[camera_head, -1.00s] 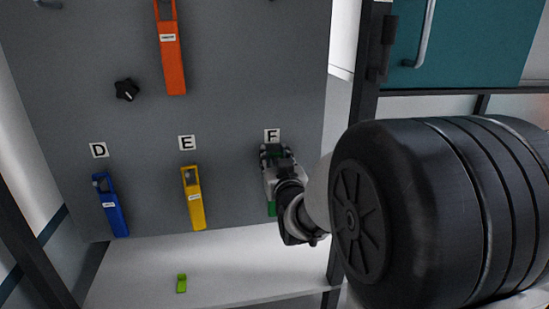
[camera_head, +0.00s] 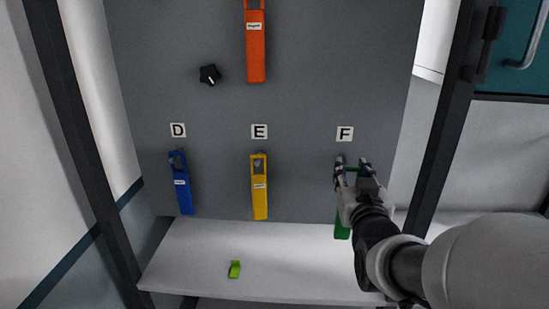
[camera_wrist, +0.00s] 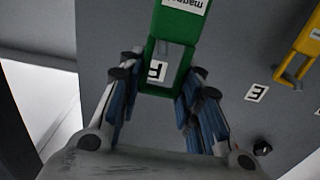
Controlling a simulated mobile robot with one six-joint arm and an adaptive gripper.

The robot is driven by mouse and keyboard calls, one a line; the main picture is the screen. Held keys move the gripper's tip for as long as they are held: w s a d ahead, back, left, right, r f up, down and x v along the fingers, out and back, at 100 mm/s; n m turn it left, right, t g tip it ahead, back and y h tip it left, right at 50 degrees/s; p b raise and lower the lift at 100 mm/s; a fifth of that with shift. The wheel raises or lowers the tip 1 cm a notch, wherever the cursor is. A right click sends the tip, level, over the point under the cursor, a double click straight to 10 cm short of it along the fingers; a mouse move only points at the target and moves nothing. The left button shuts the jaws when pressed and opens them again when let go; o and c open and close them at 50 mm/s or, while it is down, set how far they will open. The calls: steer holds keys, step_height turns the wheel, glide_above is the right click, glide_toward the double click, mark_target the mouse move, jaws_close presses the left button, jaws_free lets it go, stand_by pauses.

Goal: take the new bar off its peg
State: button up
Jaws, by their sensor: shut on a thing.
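My gripper (camera_head: 352,163) is shut on the green bar (camera_head: 342,231) by its looped upper end, below the F label (camera_head: 345,133). In the head view my gripper and wrist cover most of the bar; its lower end shows beneath them. In the wrist view the green bar (camera_wrist: 178,22) appears upside down, with the fingers of my gripper (camera_wrist: 158,88) on both sides of its loop. The F label (camera_wrist: 157,71) shows through the loop. The bar seems to stand out from the board.
A yellow bar (camera_head: 260,188) hangs under E and a blue bar (camera_head: 181,185) under D. An orange bar (camera_head: 255,45) and a black knob (camera_head: 210,75) are higher up. A small green piece (camera_head: 234,269) lies on the white shelf (camera_head: 290,270). A dark post (camera_head: 452,120) stands at right.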

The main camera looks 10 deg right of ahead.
steer(key=shift+b+v, duration=1.35)
steer(key=shift+v, duration=1.05)
